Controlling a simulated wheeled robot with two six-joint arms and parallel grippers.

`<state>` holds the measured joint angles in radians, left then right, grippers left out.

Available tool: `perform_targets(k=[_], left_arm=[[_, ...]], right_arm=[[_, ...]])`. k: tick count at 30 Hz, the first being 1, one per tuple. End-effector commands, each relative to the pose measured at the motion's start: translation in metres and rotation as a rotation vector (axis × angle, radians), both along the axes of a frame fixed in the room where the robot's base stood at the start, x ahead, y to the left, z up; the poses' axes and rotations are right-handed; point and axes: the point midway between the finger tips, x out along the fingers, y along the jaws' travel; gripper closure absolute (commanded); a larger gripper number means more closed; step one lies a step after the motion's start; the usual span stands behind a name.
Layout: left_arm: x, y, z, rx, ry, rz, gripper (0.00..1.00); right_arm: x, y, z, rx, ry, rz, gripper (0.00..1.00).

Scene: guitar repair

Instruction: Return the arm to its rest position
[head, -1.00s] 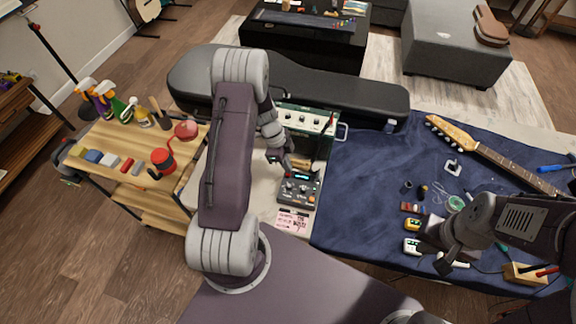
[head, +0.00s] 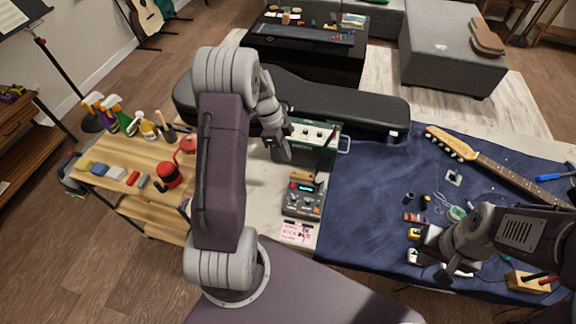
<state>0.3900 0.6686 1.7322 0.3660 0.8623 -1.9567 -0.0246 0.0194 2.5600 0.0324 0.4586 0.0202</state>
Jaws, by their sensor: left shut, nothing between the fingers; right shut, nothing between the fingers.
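My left arm rises in the middle of the head view and bends over toward the workbench. My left gripper (head: 283,152) is shut and empty. It hangs in front of the green amplifier (head: 310,134), above and behind the grey pedal (head: 303,199) with its lit display. My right gripper (head: 444,274) is at the lower right, over the front part of the blue cloth (head: 362,190). It is shut and holds nothing. It partly hides small boxes beneath it.
A black guitar case (head: 345,104) lies along the back of the bench. A guitar neck (head: 500,165) lies on the cloth at right. A wooden cart (head: 130,162) with spray bottles and a red pot (head: 168,174) stands at left. The cloth's middle is clear.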

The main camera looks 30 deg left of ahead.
Motion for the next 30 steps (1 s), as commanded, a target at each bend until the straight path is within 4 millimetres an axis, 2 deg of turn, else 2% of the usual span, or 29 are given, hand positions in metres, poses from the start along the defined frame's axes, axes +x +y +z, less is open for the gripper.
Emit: perform_targets(k=[6,20,23,25,26,28,30], left_arm=[[0.000,0.004,0.011,0.001,0.000,0.000,1.00],[0.001,0.003,0.011,0.001,0.000,-0.001,1.00],[0.008,-0.009,0.020,0.009,-0.023,-0.037,1.00],[0.015,-0.029,0.041,0.023,-0.065,-0.091,1.00],[0.011,-0.042,0.050,0.029,-0.075,-0.125,1.00],[-0.011,-0.072,0.067,0.055,-0.083,-0.203,1.00],[-0.041,-0.092,0.074,0.097,-0.060,-0.146,1.00]], right_arm=[[0.000,0.000,0.000,0.000,0.000,0.000,1.00],[0.000,0.000,0.000,0.000,0.000,0.000,1.00],[0.000,0.000,0.000,0.000,0.000,0.000,1.00],[0.000,0.000,0.000,0.000,0.000,0.000,1.00],[0.000,0.000,0.000,0.000,0.000,0.000,1.00],[0.000,0.000,0.000,0.000,0.000,0.000,1.00],[0.000,0.000,0.000,0.000,0.000,0.000,1.00]])
